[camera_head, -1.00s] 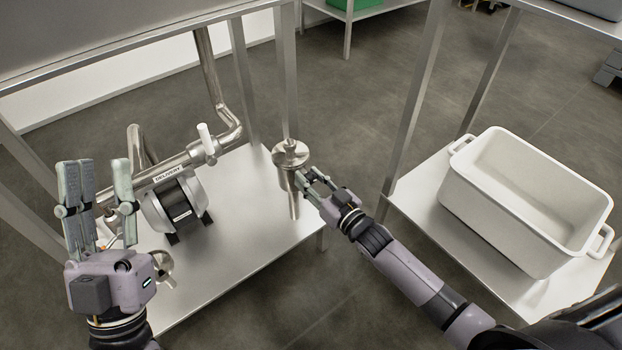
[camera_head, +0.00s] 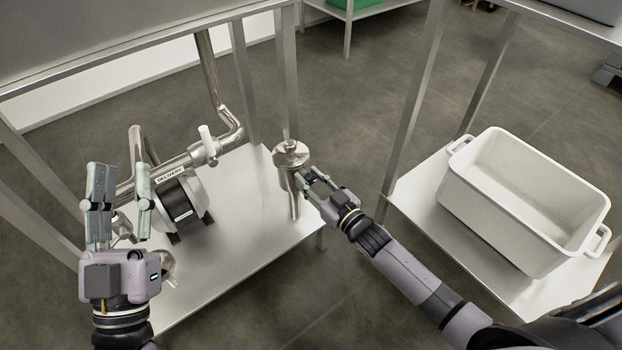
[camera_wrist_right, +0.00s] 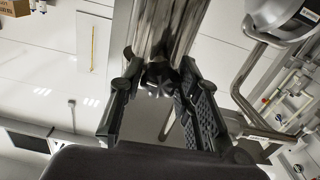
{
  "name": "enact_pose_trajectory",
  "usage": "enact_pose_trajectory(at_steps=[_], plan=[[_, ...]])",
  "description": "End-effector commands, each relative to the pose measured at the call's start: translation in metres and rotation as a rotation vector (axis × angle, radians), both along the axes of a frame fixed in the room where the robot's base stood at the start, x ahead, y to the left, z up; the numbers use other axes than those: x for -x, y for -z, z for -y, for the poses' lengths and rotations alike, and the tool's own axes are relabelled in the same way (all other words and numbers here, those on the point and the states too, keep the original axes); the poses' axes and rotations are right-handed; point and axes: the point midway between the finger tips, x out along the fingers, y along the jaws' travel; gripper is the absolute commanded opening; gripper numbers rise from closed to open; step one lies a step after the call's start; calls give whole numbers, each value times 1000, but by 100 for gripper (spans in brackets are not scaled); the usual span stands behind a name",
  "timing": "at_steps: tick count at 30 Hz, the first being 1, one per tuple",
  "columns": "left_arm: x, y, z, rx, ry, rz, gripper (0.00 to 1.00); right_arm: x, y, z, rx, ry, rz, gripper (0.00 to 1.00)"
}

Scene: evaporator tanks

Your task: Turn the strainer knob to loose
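The strainer (camera_head: 291,155) is an upright steel cylinder with a round lid, standing by the table leg in the head view. In the right wrist view its steel body (camera_wrist_right: 170,28) rises above a dark lobed knob (camera_wrist_right: 158,78). My right gripper (camera_head: 306,177) is beside the strainer's lower body. In the right wrist view the two fingers of the right gripper (camera_wrist_right: 159,80) stand apart on either side of the knob, with no clear contact. The knob is hidden in the head view. My left gripper (camera_head: 122,170) is raised at the left with its fingers apart, empty.
A pump (camera_head: 180,205) and the delivery pipe with a white-handled valve (camera_head: 208,146) are between my left gripper and the strainer. The steel shelf (camera_head: 235,245) is bare in front. A white tub (camera_head: 520,215) stands on the right-hand shelf.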

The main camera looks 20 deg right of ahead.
Motion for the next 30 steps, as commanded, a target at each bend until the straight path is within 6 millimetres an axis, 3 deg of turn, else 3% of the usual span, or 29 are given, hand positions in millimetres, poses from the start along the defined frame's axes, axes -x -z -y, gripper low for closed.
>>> enact_pose_trajectory(at_steps=[9, 20, 23, 30], plan=[[0, 0, 0, 0, 0, 1, 34, 0, 0, 0, -2, 0, -1, 51], [0, -1, 0, 1, 1, 4, 34, 4, 1, 1, -2, 0, -2, 51], [0, -1, 0, 1, 1, 4, 34, 15, 1, 5, -2, 0, -3, 51], [0, -1, 0, 0, 1, 3, 34, 61, 2, 22, -1, -1, -4, 51]])
